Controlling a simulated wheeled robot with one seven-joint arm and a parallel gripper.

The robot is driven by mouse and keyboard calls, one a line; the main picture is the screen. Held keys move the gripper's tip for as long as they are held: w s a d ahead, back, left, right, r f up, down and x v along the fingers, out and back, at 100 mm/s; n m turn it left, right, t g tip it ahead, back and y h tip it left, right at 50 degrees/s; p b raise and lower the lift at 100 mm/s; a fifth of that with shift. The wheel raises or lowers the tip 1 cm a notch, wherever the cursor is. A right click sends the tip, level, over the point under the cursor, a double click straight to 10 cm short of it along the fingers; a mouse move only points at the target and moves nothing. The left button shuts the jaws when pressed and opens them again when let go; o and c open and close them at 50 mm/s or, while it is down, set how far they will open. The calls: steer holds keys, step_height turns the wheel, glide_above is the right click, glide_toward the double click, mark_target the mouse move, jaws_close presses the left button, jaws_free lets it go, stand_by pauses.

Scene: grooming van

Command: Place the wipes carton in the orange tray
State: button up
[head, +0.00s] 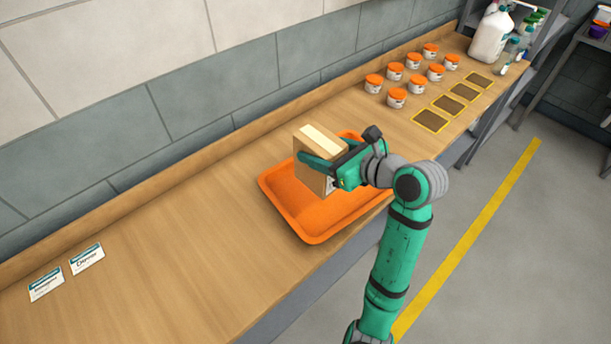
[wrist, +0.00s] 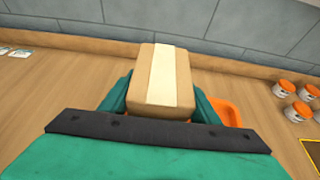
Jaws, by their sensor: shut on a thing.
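The wipes carton (head: 316,172) is a brown cardboard box with a pale strip across its top. My gripper (head: 325,168) is shut on the carton, one finger on each side. In the head view the carton is over the orange tray (head: 310,232), upright or nearly so; I cannot tell whether its underside touches the tray floor. In the wrist view the carton (wrist: 161,82) sits between my green fingers, and a corner of the orange tray (wrist: 232,107) shows to the right. The carton and my gripper hide part of the tray.
Several orange-lidded jars (head: 396,97) stand right of the tray, beside yellow-edged dark squares (head: 431,121). A white jug (head: 491,38) and bottles stand at the far end. Two label cards (head: 87,258) lie on the left. The wooden counter (head: 190,225) between cards and tray is clear.

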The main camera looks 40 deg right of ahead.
mark_target(307, 178)
steer(key=a+f, duration=0.2)
steer(key=f, duration=0.1)
steer(key=w+a+f, duration=0.1)
steer(key=f, duration=0.1)
steer(key=shift+w+a, duration=0.1)
steer(key=shift+a, duration=0.25)
steer(key=shift+f, duration=1.65)
steer(key=shift+a+f, duration=0.1)
steer(key=o, duration=1.4)
steer(key=shift+w+f, duration=0.1)
steer(key=shift+o, duration=0.2)
steer(key=shift+s+r, duration=0.3)
steer(key=shift+s, duration=0.15)
steer(key=v, duration=1.1)
steer(key=shift+r, duration=0.15)
